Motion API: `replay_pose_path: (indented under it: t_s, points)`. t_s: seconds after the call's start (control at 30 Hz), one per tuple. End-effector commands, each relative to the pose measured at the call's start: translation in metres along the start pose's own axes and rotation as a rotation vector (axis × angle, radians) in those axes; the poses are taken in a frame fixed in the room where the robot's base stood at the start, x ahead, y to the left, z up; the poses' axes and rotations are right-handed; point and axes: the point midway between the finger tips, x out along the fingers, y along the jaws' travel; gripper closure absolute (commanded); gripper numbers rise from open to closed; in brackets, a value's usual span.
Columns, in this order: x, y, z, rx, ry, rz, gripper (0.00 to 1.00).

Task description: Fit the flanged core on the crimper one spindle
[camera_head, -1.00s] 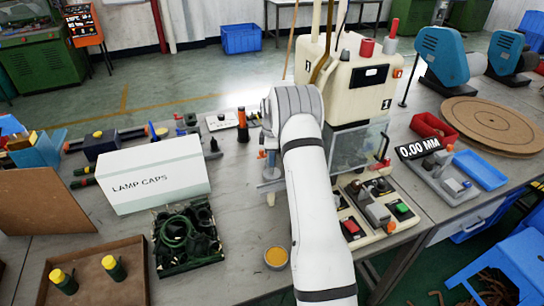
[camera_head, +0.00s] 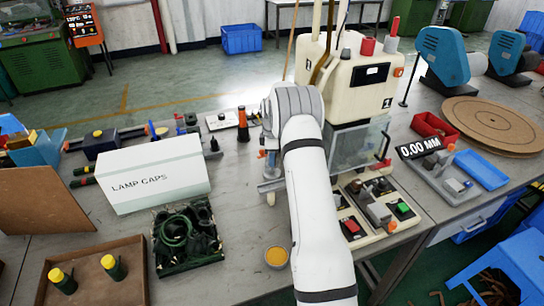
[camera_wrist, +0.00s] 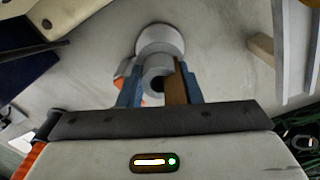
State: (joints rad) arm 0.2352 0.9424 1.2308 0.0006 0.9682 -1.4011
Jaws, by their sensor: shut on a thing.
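My gripper (camera_wrist: 157,90) shows in the wrist view, with blue fingers and a brown pad on the right one. It is shut on a grey hollow round part, which I take to be the flanged core (camera_wrist: 154,70). A pale round disc (camera_wrist: 160,40) lies just beyond it; I cannot tell whether this is its flange or a separate thing. In the head view my arm hides most of the gripper and the core. Crimper one (camera_head: 345,85) is the cream machine marked 1, behind my arm. I cannot make out its spindle.
A white lamp caps box (camera_head: 155,175) and a black crate of green rings (camera_head: 187,238) stand to the left. A clear guard (camera_head: 362,143) and a button panel (camera_head: 380,205) are right of my arm. A yellow-topped tin (camera_head: 277,257) sits close to my arm.

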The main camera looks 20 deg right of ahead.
Motion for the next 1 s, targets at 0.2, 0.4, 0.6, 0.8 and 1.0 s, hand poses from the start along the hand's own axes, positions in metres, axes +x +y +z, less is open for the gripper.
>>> replay_pose_path:
  t_s: [0.2, 0.4, 0.6, 0.8, 1.0]
  points:
    - [0.007, 0.000, 0.001, 0.001, 0.000, 0.000, 0.90]
    - [0.012, 0.000, 0.001, 0.001, 0.000, 0.000, 0.90]
    - [0.017, 0.000, 0.001, 0.001, 0.000, 0.000, 0.90]
    - [0.021, 0.000, 0.001, 0.001, 0.000, 0.000, 0.90]
    - [0.027, 0.000, 0.001, 0.001, 0.000, 0.000, 0.90]
